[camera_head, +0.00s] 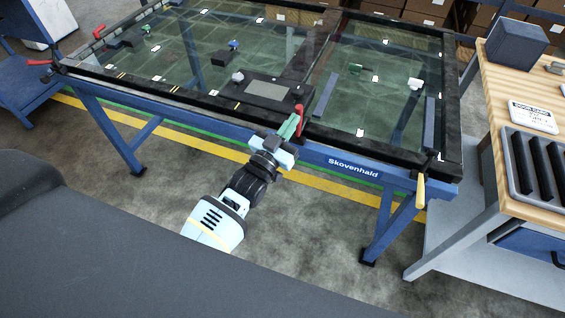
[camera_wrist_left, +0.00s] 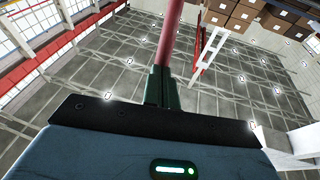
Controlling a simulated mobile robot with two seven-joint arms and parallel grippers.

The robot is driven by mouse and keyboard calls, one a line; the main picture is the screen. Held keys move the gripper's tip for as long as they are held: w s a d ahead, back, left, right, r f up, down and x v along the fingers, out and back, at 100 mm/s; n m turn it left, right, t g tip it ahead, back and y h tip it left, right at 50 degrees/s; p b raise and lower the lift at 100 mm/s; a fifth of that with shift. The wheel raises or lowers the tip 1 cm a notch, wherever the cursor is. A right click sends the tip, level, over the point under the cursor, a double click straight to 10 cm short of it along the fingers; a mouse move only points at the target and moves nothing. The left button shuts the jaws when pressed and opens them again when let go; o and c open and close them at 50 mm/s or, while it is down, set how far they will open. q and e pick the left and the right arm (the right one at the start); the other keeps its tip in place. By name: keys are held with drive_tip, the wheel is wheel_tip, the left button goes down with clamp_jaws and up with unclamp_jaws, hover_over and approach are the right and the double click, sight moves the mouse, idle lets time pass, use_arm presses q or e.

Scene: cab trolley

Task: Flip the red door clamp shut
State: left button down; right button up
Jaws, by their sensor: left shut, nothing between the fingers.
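The trolley frame (camera_head: 232,108) is black on blue legs, with glass in it. A red clamp handle (camera_head: 299,114) stands up at its near edge, beside a dark plate with a grey panel. My left gripper (camera_head: 290,126) is at this edge, its green fingers shut and empty, close against the handle's left side. I cannot tell whether they touch. In the left wrist view the red handle (camera_wrist_left: 168,38) rises just beyond the shut fingertips (camera_wrist_left: 160,75). The clamp's base is mostly hidden by my gripper. My right gripper is not in view.
Another red handle (camera_head: 39,62) sticks out at the trolley's left corner. A yellow handle (camera_head: 420,191) hangs at the right corner. A wooden bench (camera_head: 492,105) with a dark box and ribbed tray stands at right. The floor in front is clear.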

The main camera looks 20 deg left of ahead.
use_arm(q)
drive_tip(key=shift+w+r, duration=0.25)
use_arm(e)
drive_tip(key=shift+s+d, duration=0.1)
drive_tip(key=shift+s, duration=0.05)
use_arm(q)
drive_tip(key=shift+r, duration=0.2)
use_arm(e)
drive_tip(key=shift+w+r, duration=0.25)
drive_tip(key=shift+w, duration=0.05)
